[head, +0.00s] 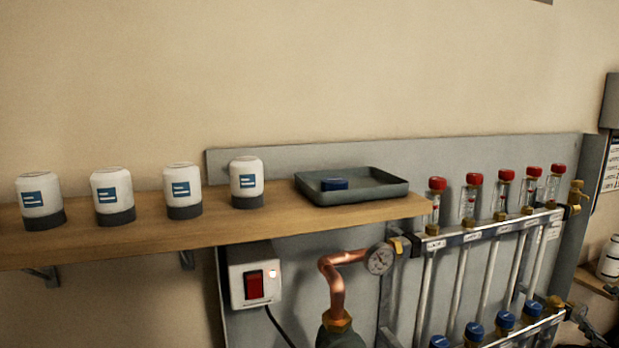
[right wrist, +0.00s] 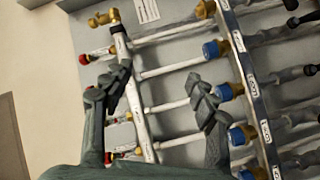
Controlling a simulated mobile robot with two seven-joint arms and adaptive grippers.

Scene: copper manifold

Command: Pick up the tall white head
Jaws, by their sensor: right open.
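Several white heads with dark grey bases and blue labels stand upright in a row on the wooden shelf in the head view: the leftmost (head: 40,193), the second (head: 111,190), the third (head: 182,186) and the rightmost (head: 246,179). They look alike in height; I cannot tell which is the tall one. Another white item (head: 609,260) shows partly at the right edge. My right gripper (right wrist: 160,103) is open and empty in the right wrist view, its fingers in front of the manifold pipes, far from the shelf heads. My left gripper is not in view.
The wooden shelf (head: 150,233) carries a dark tray (head: 375,190) with a blue cap (head: 334,184) in it. Below are a red switch box (head: 254,277), a copper pipe (head: 334,285) and a gauge (head: 380,258). The manifold (head: 480,233) has red-topped tubes and blue caps.

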